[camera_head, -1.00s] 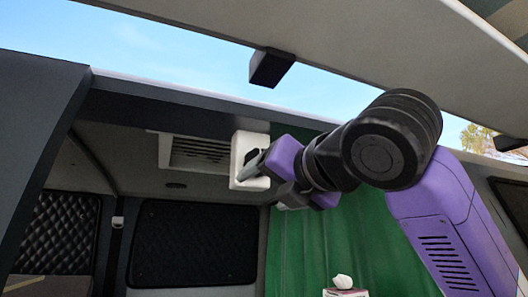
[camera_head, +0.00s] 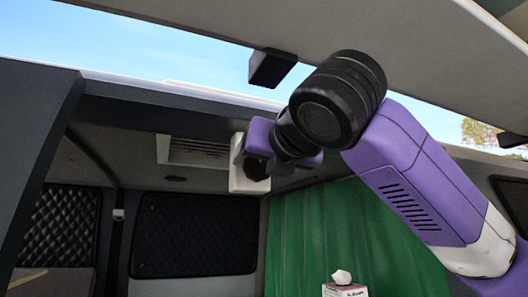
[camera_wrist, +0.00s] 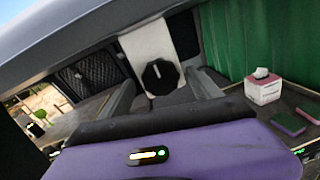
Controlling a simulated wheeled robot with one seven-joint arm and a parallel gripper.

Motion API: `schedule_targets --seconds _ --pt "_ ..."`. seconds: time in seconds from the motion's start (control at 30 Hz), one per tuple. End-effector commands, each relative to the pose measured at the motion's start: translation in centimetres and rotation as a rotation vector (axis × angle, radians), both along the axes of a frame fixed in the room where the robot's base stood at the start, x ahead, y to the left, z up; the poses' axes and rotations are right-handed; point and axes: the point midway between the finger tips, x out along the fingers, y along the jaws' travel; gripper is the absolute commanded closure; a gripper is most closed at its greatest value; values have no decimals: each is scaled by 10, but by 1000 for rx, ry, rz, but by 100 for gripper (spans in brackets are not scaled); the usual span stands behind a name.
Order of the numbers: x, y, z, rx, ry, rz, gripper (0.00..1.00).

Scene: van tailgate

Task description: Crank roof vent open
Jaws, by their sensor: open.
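The roof vent's slatted grille (camera_head: 198,153) is set in the van ceiling, left of my gripper. A white plate (camera_head: 238,178) with a round black knob hangs beside it, partly hidden behind my gripper (camera_head: 252,160). In the wrist view the white plate (camera_wrist: 147,43) and the black knob (camera_wrist: 160,77) with its raised bar face me. My gripper's two grey fingers (camera_wrist: 163,92) are open, one on each side of the knob in the picture. I cannot tell whether they touch it. A thin pale strip (camera_head: 215,92) stands slightly above the roof edge.
A black block (camera_head: 271,68) hangs from the raised tailgate (camera_head: 400,40), close above my arm. A green curtain (camera_head: 330,235) hangs behind. A tissue box (camera_head: 344,290) stands below.

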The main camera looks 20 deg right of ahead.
Motion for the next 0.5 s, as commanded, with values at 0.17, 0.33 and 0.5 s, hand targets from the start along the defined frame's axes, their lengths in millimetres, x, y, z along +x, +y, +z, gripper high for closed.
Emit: schedule_targets --seconds 0.17,0.33,0.5 --pt "5 0 0 0 0 1 27" --pt "5 0 -1 0 0 1 27" --pt "5 0 -1 0 0 1 60"
